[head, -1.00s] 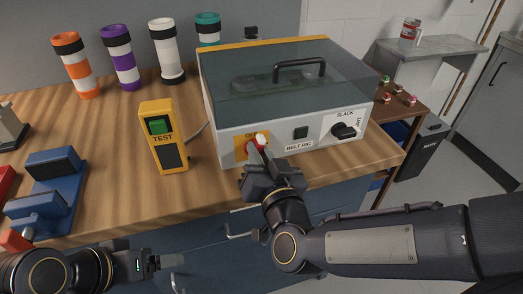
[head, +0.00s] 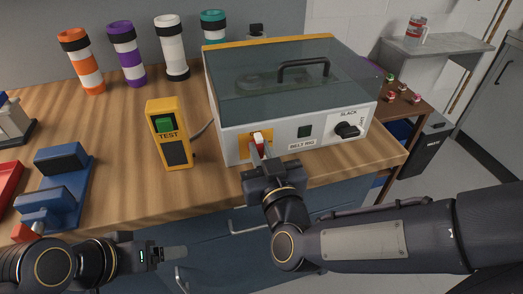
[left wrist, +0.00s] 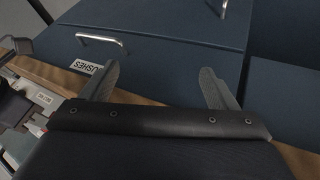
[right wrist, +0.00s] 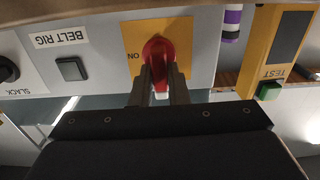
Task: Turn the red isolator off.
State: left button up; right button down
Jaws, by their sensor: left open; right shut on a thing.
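The red isolator (head: 258,143) is a red handle with a white tip on a yellow plate (right wrist: 130,38), on the front of the white belt rig (head: 290,128). In the right wrist view the handle (right wrist: 157,48) stands straight, its white tip toward my palm. The word ON shows to one side of it, and the tip does not point at it. My right gripper (right wrist: 160,85) is shut on the handle, one finger on each side. My left gripper (head: 178,254) is open and empty in front of the bench; its spread fingers show in the left wrist view (left wrist: 165,90).
A yellow test box (head: 168,135) with a green button stands left of the rig. A blue fixture (head: 55,185) is at the left. Blue drawers (left wrist: 160,40) face my left gripper.

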jog(key=c, duration=1.4)
grip_release()
jog(key=shift+s, duration=0.1)
jog(key=v, duration=0.7)
jog(key=shift+s, duration=0.3)
jog(key=shift+w+d, duration=0.1)
jog(key=shift+d, duration=0.05)
